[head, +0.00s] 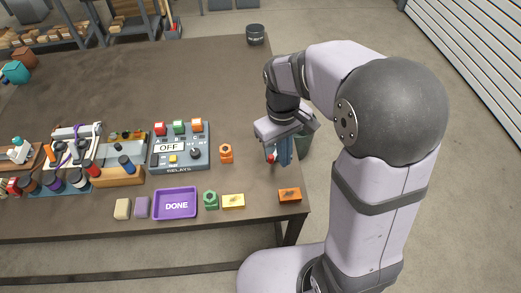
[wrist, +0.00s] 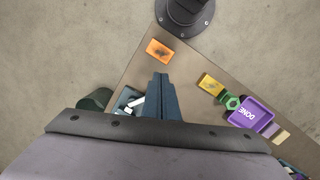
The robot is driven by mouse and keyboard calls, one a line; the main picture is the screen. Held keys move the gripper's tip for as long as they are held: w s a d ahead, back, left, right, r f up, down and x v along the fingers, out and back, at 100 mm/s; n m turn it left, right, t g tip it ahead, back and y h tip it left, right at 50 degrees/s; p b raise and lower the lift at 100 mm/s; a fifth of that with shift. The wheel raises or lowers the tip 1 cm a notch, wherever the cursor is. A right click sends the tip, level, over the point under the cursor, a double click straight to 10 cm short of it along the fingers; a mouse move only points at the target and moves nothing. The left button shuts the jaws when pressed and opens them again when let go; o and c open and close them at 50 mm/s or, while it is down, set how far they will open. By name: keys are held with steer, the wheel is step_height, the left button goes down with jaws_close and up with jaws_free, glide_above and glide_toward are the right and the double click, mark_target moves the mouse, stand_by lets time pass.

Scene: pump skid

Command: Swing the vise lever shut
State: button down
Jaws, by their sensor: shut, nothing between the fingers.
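My gripper (head: 285,161) is shut and empty, pointing down over the right end of the table. In the wrist view, its closed blue-grey fingers (wrist: 160,80) reach toward the table. A small grey device with a pale bar (wrist: 137,103), which looks like the vise and its lever, sits just left of the fingers in that view. My gripper hides part of it. In the head view only a small red and pale piece (head: 271,156) shows beside the fingers. I cannot tell the lever's angle or whether the fingers touch it.
An orange block (head: 290,195), a yellow block (head: 233,201), a green hex piece (head: 211,200) and a purple DONE tray (head: 175,204) line the front edge. A relay box (head: 180,147) and an orange knobbed piece (head: 226,153) stand left of my gripper. The table's back is largely clear.

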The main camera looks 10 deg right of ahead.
steer(key=w+a+n+h+b, duration=0.1)
steer(key=w+a+n+h, duration=0.2)
steer(key=w+a+n, duration=0.5)
steer(key=shift+w+a+f+g, duration=0.45)
steer(key=shift+w+a, duration=1.65)
steer(key=shift+w, duration=0.45)
steer(key=shift+f, duration=0.1)
steer(key=p, duration=0.3)
glide_toward(275, 152)
steer(key=a+f, duration=0.1)
steer(key=s+a+f, duration=0.1)
steer(key=a, duration=0.1)
steer(key=s+a+f, duration=0.1)
steer(key=a+f, duration=0.1)
steer(key=shift+s+a+f, duration=0.1)
steer(key=shift+f, duration=0.05)
steer(key=shift+s+d+p, duration=0.25)
steer(key=shift+s+d, duration=0.05)
steer(key=shift+d, duration=0.3)
steer(key=shift+s+d+p, duration=0.25)
steer(key=shift+d, duration=0.35)
steer(key=shift+s+d, duration=0.2)
steer(key=shift+d, duration=0.35)
steer(key=shift+s+n, duration=0.1)
steer(key=shift+n, duration=0.2)
